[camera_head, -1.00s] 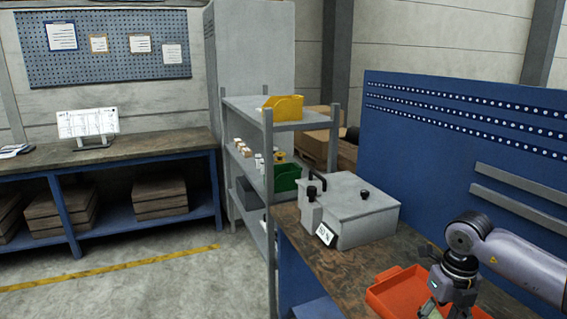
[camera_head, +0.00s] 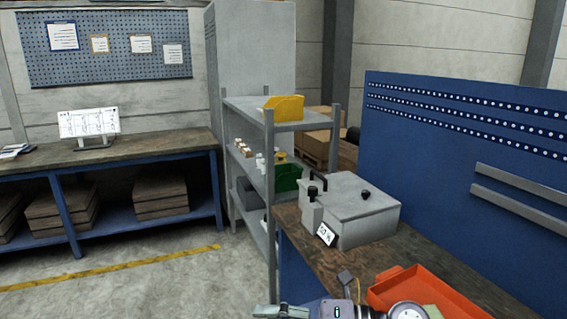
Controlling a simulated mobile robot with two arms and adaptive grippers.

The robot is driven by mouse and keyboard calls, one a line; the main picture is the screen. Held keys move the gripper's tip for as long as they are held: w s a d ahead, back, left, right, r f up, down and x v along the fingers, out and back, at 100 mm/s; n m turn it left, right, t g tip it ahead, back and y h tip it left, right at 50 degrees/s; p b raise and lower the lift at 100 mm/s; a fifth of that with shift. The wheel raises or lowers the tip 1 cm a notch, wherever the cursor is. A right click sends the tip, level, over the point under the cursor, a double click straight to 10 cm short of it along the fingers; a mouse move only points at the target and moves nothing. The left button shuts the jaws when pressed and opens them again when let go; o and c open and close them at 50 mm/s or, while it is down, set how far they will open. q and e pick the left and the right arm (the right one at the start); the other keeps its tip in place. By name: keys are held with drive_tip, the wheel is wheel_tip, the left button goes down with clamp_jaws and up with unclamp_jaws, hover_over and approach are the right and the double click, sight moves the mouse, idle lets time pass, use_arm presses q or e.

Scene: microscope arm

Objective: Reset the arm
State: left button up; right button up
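No microscope shows in this view. Parts of one of my arms, which I take to be my right, lie along the bottom edge, with a round grey joint in front of the orange tray (camera_head: 440,288). My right gripper (camera_head: 280,311) shows only as grey pieces at the bottom centre, cut off by the frame. I cannot tell whether it is open or shut, and I see nothing held in it. My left gripper is not in view.
A grey box (camera_head: 362,205) with black knobs and a small sign (camera_head: 325,234) stands on the workbench (camera_head: 420,252) at right. A small grey piece (camera_head: 345,278) shows beside the tray. A shelf rack (camera_head: 300,125) stands behind. A blue perforated panel (camera_head: 440,150) rises behind the bench.

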wheel_tip(320, 180, up, 6)
drive_tip(key=w+m+t+y, duration=0.1)
drive_tip(key=m+t+y, duration=0.2)
drive_tip(key=m+t, duration=0.35)
drive_tip(key=w+d+m+t+h, duration=0.3)
drive_tip(key=d+m+t+h, duration=0.4)
drive_tip(key=m, duration=0.4)
drive_tip(key=s+d+f+m+g+h, duration=0.1)
drive_tip(key=s+d+f+m+h, duration=0.2)
drive_tip(key=d+f+m+h, duration=1.05)
drive_tip(key=s+d+f+m+g+y, duration=0.1)
drive_tip(key=s+f+m+g, duration=0.1)
drive_tip(key=s+f+g, duration=0.65)
drive_tip(key=s+d+f+m+g+y, duration=0.1)
drive_tip(key=s+f+m+g, duration=0.15)
drive_tip(key=s+f, duration=0.95)
wheel_tip(320, 180, down, 21)
drive_tip(key=s+g, duration=0.2)
drive_tip(key=s, duration=0.1)
drive_tip(key=s+d+f+n+g, duration=0.1)
drive_tip(key=s+d+f, duration=0.1)
drive_tip(key=s+f, duration=1.5)
drive_tip(key=shift+d+f+h, duration=0.35)
drive_tip(key=shift+d+f, duration=0.05)
drive_tip(key=shift+f, duration=0.05)
